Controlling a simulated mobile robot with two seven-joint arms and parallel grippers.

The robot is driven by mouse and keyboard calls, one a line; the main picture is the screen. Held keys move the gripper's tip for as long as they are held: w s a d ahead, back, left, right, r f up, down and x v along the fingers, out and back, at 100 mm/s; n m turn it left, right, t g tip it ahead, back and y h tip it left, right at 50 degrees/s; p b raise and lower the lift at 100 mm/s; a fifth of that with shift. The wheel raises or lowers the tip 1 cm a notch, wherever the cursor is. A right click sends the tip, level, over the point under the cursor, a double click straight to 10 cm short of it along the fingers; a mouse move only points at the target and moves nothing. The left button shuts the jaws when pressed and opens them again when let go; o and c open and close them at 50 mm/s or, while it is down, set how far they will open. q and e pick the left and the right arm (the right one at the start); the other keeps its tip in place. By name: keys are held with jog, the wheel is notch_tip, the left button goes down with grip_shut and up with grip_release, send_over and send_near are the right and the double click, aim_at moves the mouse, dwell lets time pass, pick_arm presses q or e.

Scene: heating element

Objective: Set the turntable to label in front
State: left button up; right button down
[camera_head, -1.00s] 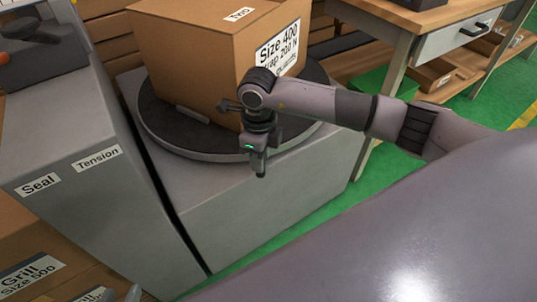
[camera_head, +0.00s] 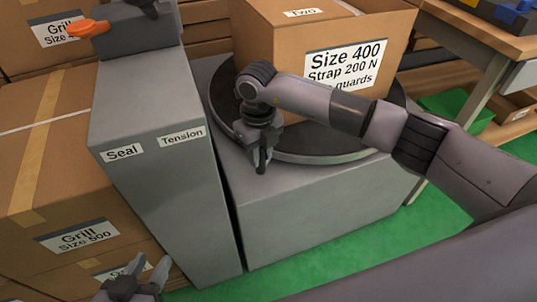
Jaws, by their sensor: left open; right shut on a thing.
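The turntable (camera_head: 345,153) is a dark round disc with a grey rim on top of a grey block. A cardboard box stands on it; its white label (camera_head: 345,66), reading "Size 400 Strap 200 N", faces the front, angled slightly to the right. My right gripper (camera_head: 262,165) points down at the disc's front-left edge and is shut on the turntable's rim; the exact contact is partly hidden by the hand. My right arm passes in front of the box's lower part and the label's bottom line. My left gripper (camera_head: 152,277) is open and empty at the bottom edge.
A grey machine column (camera_head: 155,175) marked "Seal" and "Tension" stands left of the turntable block, with an orange handle (camera_head: 88,28) on top. Cardboard cartons (camera_head: 60,160) fill the left. A wooden workbench (camera_head: 470,45) stands at the right; green floor lies in front.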

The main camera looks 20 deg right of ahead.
jog(key=shift+w+a, duration=0.4)
jog(key=shift+a, duration=0.1)
jog(key=shift+w+a+r, duration=0.1)
jog(key=shift+w+a, duration=0.1)
jog(key=c, duration=1.3)
grip_release()
jog(key=o, duration=0.4)
jog(key=shift+a, duration=0.1)
